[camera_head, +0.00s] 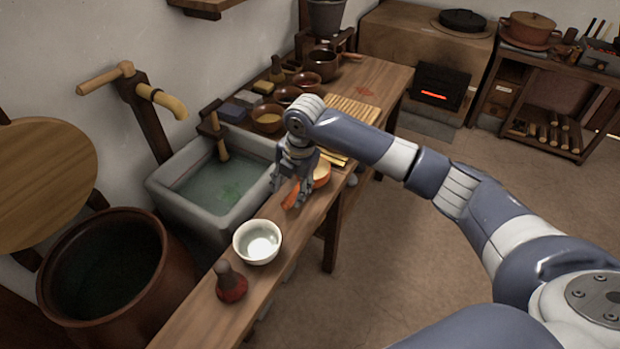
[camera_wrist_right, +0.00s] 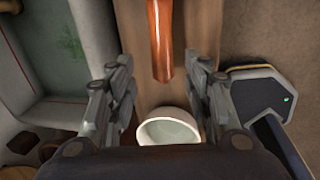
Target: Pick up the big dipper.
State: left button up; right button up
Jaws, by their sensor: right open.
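The dipper is orange-brown; its handle (camera_head: 291,199) lies on the wooden counter beside the stone sink. An orange round cup with a pale inside (camera_head: 321,175) shows just behind my right gripper, and it looks like the dipper's bowl end, though the join is hidden. My right gripper (camera_head: 293,190) is open, pointing down over the handle. In the right wrist view the handle (camera_wrist_right: 160,38) comes in from the top, between the lines of the two spread fingers (camera_wrist_right: 163,78), without visible contact. My left gripper is not in view.
A white bowl (camera_head: 257,243) and a dark red-bottomed bottle-like object (camera_head: 230,283) stand nearer on the counter (camera_head: 198,322). The stone sink (camera_head: 168,192) holds water to the left. Several brown bowls and a slatted mat (camera_head: 354,108) sit farther back. Floor to the right is clear.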

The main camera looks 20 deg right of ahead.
aim_at(289, 200)
jog(key=shift+w+f, duration=0.1)
jog(key=shift+f, duration=0.35)
jog(key=shift+a+f, duration=0.1)
jog(key=shift+f, duration=0.25)
jog(key=f, duration=0.3)
jog(key=shift+a+f+p, duration=0.25)
jog(key=shift+p, duration=0.15)
jog(key=shift+f, duration=0.4)
jog(key=shift+w+f, duration=0.1)
jog(key=shift+f, duration=0.05)
jog(key=c, duration=0.8)
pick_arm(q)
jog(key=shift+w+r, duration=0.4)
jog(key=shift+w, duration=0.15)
pick_arm(e)
grip_shut()
